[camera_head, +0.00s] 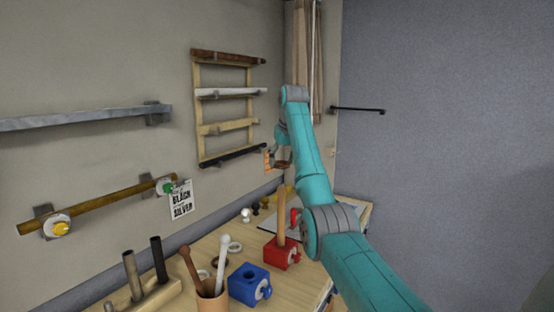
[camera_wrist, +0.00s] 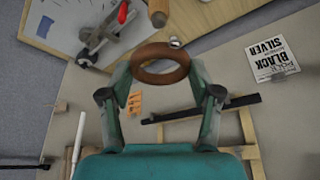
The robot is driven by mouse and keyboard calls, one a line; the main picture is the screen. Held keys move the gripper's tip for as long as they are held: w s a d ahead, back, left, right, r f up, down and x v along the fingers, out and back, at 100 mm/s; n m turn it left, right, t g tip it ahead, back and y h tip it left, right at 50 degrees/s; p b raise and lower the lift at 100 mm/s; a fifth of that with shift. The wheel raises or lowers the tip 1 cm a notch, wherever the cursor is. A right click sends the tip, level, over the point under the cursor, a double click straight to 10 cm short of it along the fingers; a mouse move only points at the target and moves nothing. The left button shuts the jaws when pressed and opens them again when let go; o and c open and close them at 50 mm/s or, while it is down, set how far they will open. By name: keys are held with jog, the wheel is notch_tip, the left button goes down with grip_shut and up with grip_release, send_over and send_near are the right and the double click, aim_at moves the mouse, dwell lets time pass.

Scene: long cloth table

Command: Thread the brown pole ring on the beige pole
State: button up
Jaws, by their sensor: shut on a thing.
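The brown pole ring (camera_wrist: 160,79) is held between the two fingers of my gripper (camera_wrist: 162,66), with its hole facing the wrist camera. In the head view my gripper (camera_head: 281,158) is in front of the wall, above the beige pole (camera_head: 281,215) in the picture. The beige pole stands upright in a red vise (camera_head: 283,253) on the table. In the wrist view the end of the beige pole (camera_wrist: 158,17) shows beyond the ring at the top edge. The ring and the pole are apart.
A blue vise (camera_head: 248,285) and a cup (camera_head: 208,301) with brown and white poles stand at the front. A wall rack (camera_head: 203,130) with several rods and a paper sign (camera_head: 181,201) are behind.

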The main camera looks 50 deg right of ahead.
aim_at(282, 184)
jog(key=shift+f, duration=0.1)
jog(key=shift+s+f, duration=0.1)
jog(key=shift+f, duration=4.35)
jog(key=o, duration=1)
jog(key=shift+c, duration=0.2)
notch_tip(282, 184, up, 10)
jog(key=shift+f, duration=0.1)
